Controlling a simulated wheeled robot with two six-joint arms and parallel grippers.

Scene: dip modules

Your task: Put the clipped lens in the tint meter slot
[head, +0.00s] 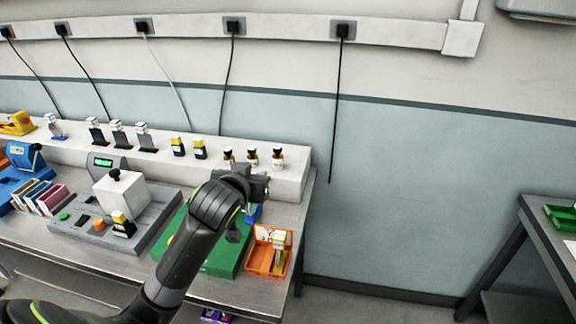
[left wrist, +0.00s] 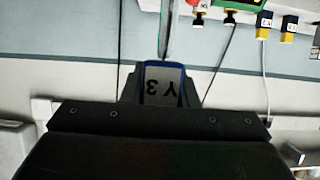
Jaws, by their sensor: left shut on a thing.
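My left gripper (head: 262,188) is over the right end of the bench, above the green base. It is shut on a blue-edged piece with a pale face marked "Y3" (left wrist: 162,85), which I take to be the clipped lens. The piece stands between the fingers in the left wrist view, where the picture is upside down. In the head view a bit of blue (head: 252,213) shows just below the gripper. A grey device with a lit green display (head: 103,162) and a white block (head: 118,194) may be the tint meter; its slot cannot be made out. My right gripper is not in view.
An orange tray (head: 287,268) holding a yellow-and-white item is right of the green base (head: 222,262). Small bottles (head: 252,158) and dark stands line the back shelf. Coloured cases (head: 52,200) and a blue device (head: 25,156) are at left. The wall right of the bench is bare.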

